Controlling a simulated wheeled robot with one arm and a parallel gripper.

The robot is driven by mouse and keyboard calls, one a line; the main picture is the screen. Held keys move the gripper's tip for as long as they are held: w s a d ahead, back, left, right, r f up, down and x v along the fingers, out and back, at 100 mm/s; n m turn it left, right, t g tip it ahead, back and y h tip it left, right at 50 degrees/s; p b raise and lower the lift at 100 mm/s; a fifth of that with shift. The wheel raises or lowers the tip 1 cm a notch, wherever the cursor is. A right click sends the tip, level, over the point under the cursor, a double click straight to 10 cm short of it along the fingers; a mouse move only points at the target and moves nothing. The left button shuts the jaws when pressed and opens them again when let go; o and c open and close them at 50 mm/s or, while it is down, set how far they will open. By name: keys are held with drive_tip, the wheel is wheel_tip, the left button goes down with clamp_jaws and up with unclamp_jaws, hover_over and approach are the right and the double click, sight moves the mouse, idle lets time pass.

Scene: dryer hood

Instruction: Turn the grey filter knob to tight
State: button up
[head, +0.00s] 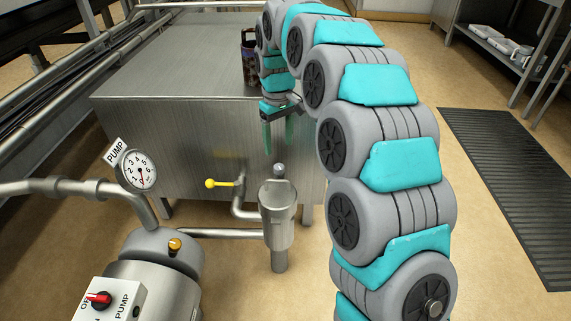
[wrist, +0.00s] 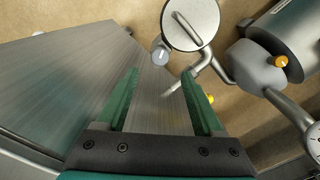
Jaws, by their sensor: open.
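The small grey filter knob (head: 279,170) stands at the far side of the metal filter canister (head: 278,212). In the wrist view the knob (wrist: 160,57) is a small round disc with a pale mark, beside the larger round canister top (wrist: 193,22). My gripper (head: 280,150) points down, with its two green fingers apart and nothing between them. In the head view it is above and behind the knob. In the wrist view the knob appears just beyond the fingertips (wrist: 160,72), between their lines. I see no contact. The tight marking cannot be read.
A large metal cabinet (head: 170,95) stands behind the filter. A yellow-handled valve (head: 220,184), a pump gauge (head: 139,170), an orange knob (head: 174,244) and a red pump switch (head: 100,299) are to the left. A dark floor mat (head: 510,180) lies at right.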

sight(279, 166)
wheel_tip(279, 166, down, 8)
drive_tip(key=shift+r+b, duration=0.1)
drive_tip(key=shift+b, duration=0.25)
clamp_jaws()
idle(0.5)
